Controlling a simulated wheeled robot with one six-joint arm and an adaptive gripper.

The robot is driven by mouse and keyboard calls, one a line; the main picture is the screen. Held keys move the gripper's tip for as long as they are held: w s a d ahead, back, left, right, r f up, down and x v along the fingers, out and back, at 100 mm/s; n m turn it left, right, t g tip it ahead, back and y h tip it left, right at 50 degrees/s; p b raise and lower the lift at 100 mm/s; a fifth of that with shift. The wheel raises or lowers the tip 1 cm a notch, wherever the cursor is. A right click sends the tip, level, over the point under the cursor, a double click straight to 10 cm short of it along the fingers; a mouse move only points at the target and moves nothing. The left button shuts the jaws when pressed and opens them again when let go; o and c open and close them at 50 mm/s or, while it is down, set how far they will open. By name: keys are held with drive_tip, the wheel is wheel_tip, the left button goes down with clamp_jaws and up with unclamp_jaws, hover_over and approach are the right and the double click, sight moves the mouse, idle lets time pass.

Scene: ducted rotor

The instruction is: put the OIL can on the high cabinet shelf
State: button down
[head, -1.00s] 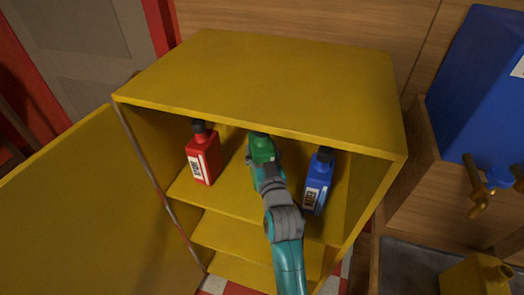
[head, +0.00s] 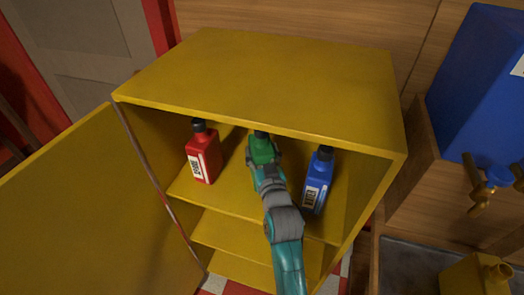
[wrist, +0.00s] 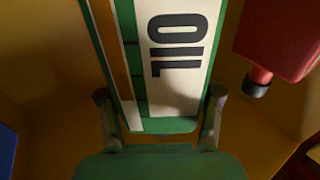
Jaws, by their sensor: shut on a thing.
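The green OIL can (head: 262,150) is inside the yellow cabinet, at the high shelf (head: 232,196), between a red and a blue bottle. Its white OIL label (wrist: 178,60) fills the middle of the wrist view. My gripper (head: 265,168) reaches in from the front and is shut on the can. In the wrist view, the fingers (wrist: 160,122) show on both sides of the can. The can looks upright in the head view. Whether its base touches the shelf is hidden behind my gripper.
The red bottle (head: 204,155) stands left of the can and the blue bottle (head: 318,182) right, both close. The cabinet top (head: 270,85) overhangs the shelf. The open door (head: 85,215) is at left. A blue tank (head: 480,90) stands at right.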

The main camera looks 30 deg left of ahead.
idle(0.3)
drive_tip(key=shift+c, duration=0.7)
unclamp_jaws()
drive_tip(key=shift+o, duration=0.7)
drive_tip(key=shift+f, duration=0.2)
drive_tip(key=v, duration=1)
drive_tip(key=shift+r, duration=0.3)
